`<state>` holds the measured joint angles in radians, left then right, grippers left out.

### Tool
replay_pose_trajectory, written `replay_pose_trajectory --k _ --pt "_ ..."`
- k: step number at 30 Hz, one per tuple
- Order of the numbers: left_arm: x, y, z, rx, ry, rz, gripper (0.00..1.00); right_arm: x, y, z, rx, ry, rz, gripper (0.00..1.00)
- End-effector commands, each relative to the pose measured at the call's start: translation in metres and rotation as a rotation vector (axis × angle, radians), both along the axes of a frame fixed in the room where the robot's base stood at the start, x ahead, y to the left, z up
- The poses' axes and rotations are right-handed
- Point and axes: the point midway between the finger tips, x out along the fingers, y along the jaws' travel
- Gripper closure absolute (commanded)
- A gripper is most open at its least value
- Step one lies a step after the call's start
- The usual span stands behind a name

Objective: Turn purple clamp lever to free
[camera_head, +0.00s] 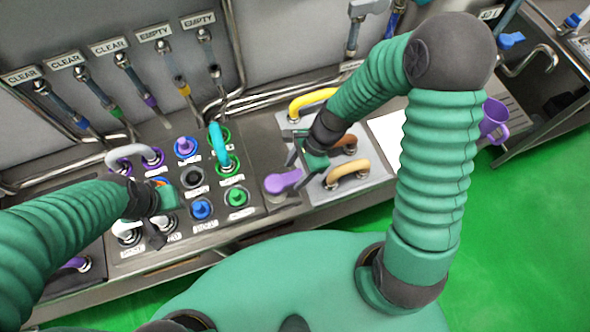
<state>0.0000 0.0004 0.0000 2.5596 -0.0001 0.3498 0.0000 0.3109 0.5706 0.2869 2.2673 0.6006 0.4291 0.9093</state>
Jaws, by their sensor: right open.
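A purple lever (283,181) sits on a dark panel, between the port panel and the light plate with coloured handles. My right gripper (299,164) is open, just above and to the right of the purple lever, with nothing seen between its fingers. I cannot tell whether a finger touches the lever. A second purple handle (75,263) shows at the lower left, partly hidden by my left arm. My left gripper (168,212) is over the lower left of the port panel; its finger gap is unclear.
The port panel (256,205) holds coloured ports, a grey hose (124,151) and a teal hose (218,142). Yellow (312,101) and tan (348,168) handles are close to my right gripper. A purple mug (494,119) stands at the right.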

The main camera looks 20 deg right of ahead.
Motion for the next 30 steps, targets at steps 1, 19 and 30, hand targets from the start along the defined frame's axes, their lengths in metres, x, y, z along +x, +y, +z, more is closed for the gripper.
replay_pose_trajectory --k 1,19,30 --pt "-0.0001 0.0000 0.0000 0.000 0.000 0.000 0.64 -0.0004 0.0008 -0.0030 0.001 0.001 -0.001 0.44" --pt "-0.0001 0.0000 -0.0001 0.000 0.000 0.000 0.64 0.0014 0.0014 -0.0049 0.000 -0.001 -0.001 0.87" --pt "-0.0002 0.0000 0.0003 0.000 0.000 0.000 0.64 0.0021 0.0024 -0.0038 0.002 0.000 -0.001 1.00"
